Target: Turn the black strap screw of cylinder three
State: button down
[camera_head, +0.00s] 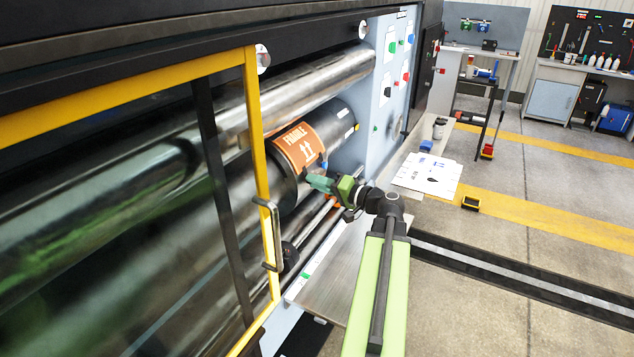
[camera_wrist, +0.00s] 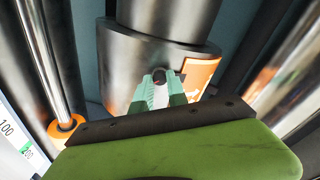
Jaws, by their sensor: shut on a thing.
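A dark cylinder (camera_head: 337,122) with an orange plate (camera_head: 298,147) marked "FRAGILE" and arrows lies inside the machine. In the wrist view the cylinder (camera_wrist: 135,62) looks silvery, and the orange plate (camera_wrist: 200,74) shows at its right. My gripper (camera_head: 318,182) reaches in from the right to the cylinder's lower side. In the wrist view the green fingers of my gripper (camera_wrist: 160,92) are shut on a small black screw head (camera_wrist: 159,75) against the cylinder. The fingers hide most of the screw. No cylinder number is readable.
A yellow-framed glass guard (camera_head: 258,130) with a handle (camera_head: 270,235) stands left of my gripper. Thinner rollers (camera_head: 310,228) run below the cylinder. A control panel (camera_head: 392,75) is at right. A ledge with a printed sheet (camera_head: 428,175) lies beyond my arm.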

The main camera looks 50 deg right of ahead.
jog(key=shift+m, duration=0.3)
dwell(0.4)
jog(key=c, duration=1.3)
grip_release()
jog(key=shift+s, duration=0.1)
jog(key=s+d+r+p, duration=0.1)
jog(key=s+d, duration=0.1)
jog(key=s, duration=1.5)
jog(key=shift+d+r, duration=0.15)
